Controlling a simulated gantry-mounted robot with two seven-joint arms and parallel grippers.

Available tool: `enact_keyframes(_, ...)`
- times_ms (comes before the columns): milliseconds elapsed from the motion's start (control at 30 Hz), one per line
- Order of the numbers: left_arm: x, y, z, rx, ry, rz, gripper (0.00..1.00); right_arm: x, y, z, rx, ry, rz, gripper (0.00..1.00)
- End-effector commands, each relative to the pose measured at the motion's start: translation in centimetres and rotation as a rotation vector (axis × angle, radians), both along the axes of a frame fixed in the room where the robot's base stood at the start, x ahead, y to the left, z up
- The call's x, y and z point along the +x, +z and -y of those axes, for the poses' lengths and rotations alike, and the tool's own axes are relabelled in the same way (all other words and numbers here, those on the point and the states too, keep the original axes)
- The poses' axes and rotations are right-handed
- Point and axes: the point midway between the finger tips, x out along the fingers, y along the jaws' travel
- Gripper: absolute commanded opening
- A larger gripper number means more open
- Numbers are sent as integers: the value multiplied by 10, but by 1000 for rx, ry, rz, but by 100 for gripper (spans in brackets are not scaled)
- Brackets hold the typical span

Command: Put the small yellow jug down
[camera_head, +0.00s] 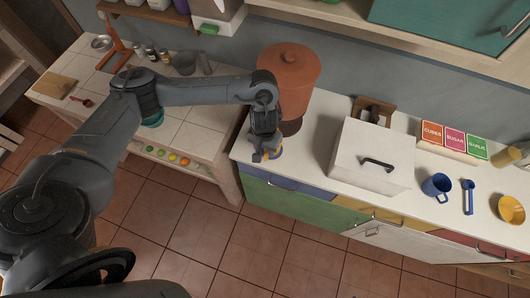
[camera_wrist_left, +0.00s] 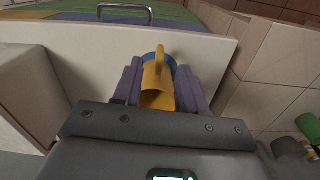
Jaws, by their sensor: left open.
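The small yellow jug (camera_wrist_left: 157,92) is between the two fingers of my left gripper (camera_wrist_left: 156,84) in the left wrist view, with its handle towards the counter's front edge. A round blue thing shows just behind it; I cannot tell whether it is a separate piece under the jug. In the head view my left gripper (camera_head: 265,153) points down at the left end of the white counter, and only bits of yellow and blue show around its fingertips. The gripper is open around the jug. The jug's base is hidden. My right gripper is not in view.
A large terracotta pot (camera_head: 289,75) stands close behind my left gripper. A white box with a black handle (camera_head: 370,160) is to the right, then a blue mug (camera_head: 437,186) and a yellow bowl (camera_head: 511,209). Bare counter lies between gripper and box.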

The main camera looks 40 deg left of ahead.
Motion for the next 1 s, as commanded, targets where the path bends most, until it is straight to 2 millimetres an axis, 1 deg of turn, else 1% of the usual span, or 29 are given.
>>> enact_keyframes(33,1,15,-1,2,-3,4,41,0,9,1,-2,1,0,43)
enact_keyframes(200,1,38,-1,1,-2,3,41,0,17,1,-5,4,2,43)
enact_keyframes(300,0,46,0,1,-3,2,41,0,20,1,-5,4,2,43)
enact_keyframes(367,0,47,4,-6,-16,4,41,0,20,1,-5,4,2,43)
enact_keyframes(467,-2,43,22,-34,-82,27,41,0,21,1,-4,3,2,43)
enact_keyframes(567,-5,34,62,-97,-214,83,41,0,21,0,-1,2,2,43)
enact_keyframes(667,-11,26,121,-187,-389,187,41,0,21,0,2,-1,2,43)
enact_keyframes(700,-15,26,147,-227,-459,242,41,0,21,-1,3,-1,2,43)
enact_keyframes(733,-18,27,167,-256,-508,287,41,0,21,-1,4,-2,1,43)
enact_keyframes(767,-21,30,187,-282,-552,335,41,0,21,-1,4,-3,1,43)
enact_keyframes(800,-25,36,211,-313,-604,405,41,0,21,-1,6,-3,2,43)
enact_keyframes(867,-29,48,241,-346,-661,507,41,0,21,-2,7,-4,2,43)
enact_keyframes(900,-31,57,256,-355,-684,573,41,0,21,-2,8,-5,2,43)
enact_keyframes(1000,-34,80,277,-344,-699,711,41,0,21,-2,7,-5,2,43)
